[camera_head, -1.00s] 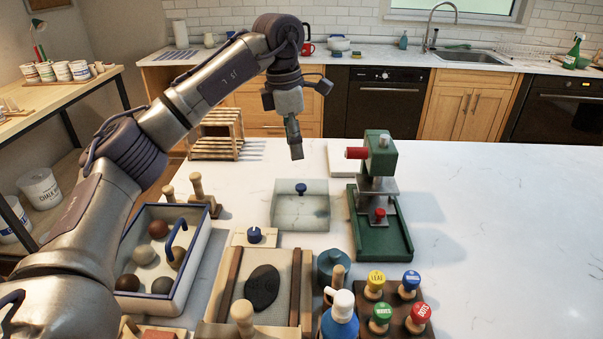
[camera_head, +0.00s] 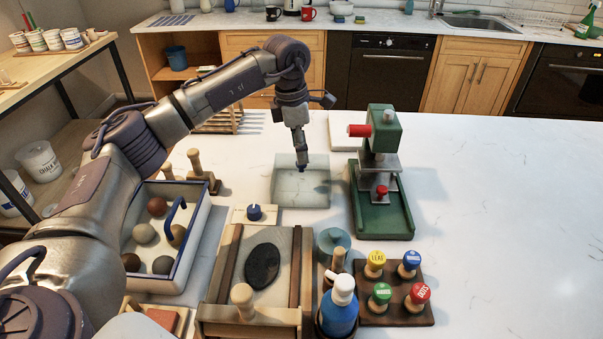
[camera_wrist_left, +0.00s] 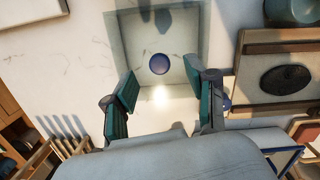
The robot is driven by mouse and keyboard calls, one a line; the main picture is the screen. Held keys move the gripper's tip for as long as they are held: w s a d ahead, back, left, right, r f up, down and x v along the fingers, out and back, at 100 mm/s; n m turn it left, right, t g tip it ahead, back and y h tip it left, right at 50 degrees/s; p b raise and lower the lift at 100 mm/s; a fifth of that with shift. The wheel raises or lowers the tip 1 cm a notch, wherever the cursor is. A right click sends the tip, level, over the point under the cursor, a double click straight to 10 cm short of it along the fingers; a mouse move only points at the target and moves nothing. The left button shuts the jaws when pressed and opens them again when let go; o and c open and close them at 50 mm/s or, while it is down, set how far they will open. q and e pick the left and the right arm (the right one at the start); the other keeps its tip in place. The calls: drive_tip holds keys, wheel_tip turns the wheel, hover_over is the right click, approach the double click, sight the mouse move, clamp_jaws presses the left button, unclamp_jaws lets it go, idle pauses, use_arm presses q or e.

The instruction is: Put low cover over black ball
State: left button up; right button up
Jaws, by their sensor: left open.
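The low cover (camera_head: 285,197) is a clear, shallow square box with a blue knob, standing on the white worktop. In the left wrist view its blue knob (camera_wrist_left: 159,64) lies between and ahead of the fingers, and no ball shows inside the cover (camera_wrist_left: 190,20). My left gripper (camera_head: 302,166) is open above the cover, pointing down, and hides the knob in the head view. The gripper also shows in the left wrist view (camera_wrist_left: 160,88). A black, flattened round piece (camera_head: 262,264) lies on the slab board (camera_head: 230,295). My right gripper is not in view.
A blue-rimmed tray (camera_head: 205,215) holds several brown and grey balls at left. A green press (camera_head: 385,228) stands right of the cover. Coloured stamps (camera_head: 375,262) and a blue bottle (camera_head: 340,310) are in front. The worktop's right side is clear.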

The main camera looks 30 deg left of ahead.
sight(301, 175)
use_arm(q)
drive_tip(key=shift+w+f+p, duration=0.15)
drive_tip(key=shift+f+p, duration=0.25)
drive_tip(key=shift+f, duration=1.55)
drive_tip(key=shift+r, duration=0.1)
clamp_jaws()
